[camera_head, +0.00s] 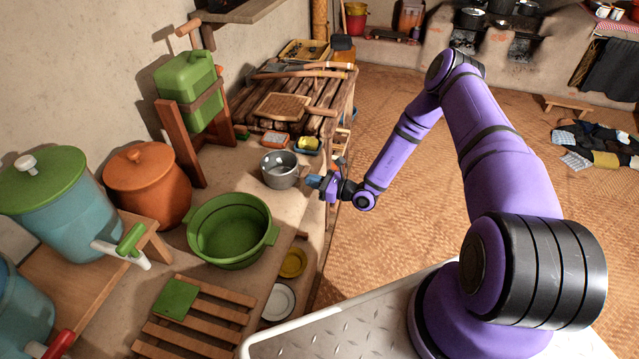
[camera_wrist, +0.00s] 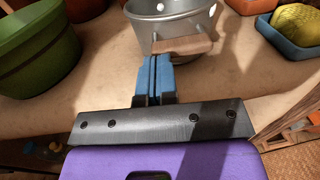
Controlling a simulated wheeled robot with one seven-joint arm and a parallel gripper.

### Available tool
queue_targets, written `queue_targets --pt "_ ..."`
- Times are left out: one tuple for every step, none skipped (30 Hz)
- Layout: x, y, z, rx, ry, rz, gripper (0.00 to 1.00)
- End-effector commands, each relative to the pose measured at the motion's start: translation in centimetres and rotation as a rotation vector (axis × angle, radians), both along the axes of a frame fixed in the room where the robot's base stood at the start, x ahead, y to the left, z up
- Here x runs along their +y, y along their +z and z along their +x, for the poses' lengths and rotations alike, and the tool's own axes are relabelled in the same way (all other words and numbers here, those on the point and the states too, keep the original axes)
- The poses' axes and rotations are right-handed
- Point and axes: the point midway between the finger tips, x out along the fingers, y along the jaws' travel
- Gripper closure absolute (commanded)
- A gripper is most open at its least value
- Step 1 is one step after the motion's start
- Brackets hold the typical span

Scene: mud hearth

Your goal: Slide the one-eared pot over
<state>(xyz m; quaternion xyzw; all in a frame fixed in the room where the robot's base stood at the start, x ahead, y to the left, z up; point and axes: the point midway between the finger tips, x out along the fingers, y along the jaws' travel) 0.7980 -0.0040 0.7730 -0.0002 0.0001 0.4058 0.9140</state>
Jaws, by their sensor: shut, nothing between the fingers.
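The one-eared pot (camera_head: 280,172) is a small grey metal pot standing upright on the clay counter. In the wrist view the pot (camera_wrist: 165,29) is ahead of my fingers, and its single brown ear (camera_wrist: 185,45) points towards me. My gripper (camera_head: 312,181) is just right of the pot, low over the counter edge. In the wrist view my gripper (camera_wrist: 153,58) has its two blue fingers pressed together with nothing between them. The tips are at the left end of the ear; I cannot tell whether they touch it or the pot wall.
A green basin (camera_head: 232,232) stands on the counter in front of the pot. A small blue tray with a yellow item (camera_head: 307,145) is behind the pot, near a log rack (camera_head: 325,105). An orange lidded pot (camera_head: 148,190) stands to the left. Bare counter lies left of the pot.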

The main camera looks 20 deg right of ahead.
Motion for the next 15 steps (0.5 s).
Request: queue_targets --pt "1.2 0.0 0.9 -0.003 0.003 0.002 1.0" --pt "1.9 0.0 1.5 -0.003 0.004 0.002 1.0" --pt "2.8 0.0 2.4 -0.003 0.002 0.002 1.0" --pt "3.5 0.0 3.0 -0.003 0.003 0.001 1.0" --pt "4.1 0.0 3.5 -0.003 0.004 0.0 1.0" --pt "4.9 0.0 4.3 -0.003 0.002 0.002 1.0" --pt "5.5 0.0 4.8 -0.002 0.002 0.001 1.0" --pt "6.0 0.0 5.3 -0.001 0.002 0.0 1.0" --pt "6.6 0.0 5.8 -0.001 0.002 0.001 1.0" --pt "7.0 0.0 6.2 -0.002 0.002 0.001 1.0" --pt "7.3 0.0 6.5 -0.001 0.002 0.0 1.0" --pt "7.7 0.0 6.8 0.0 0.002 0.0 1.0" --pt "7.9 0.0 7.0 0.0 0.001 0.0 1.0" --pt "8.0 0.0 7.1 -0.001 0.001 0.001 1.0" --pt "8.1 0.0 7.3 -0.001 0.0 0.001 1.0"
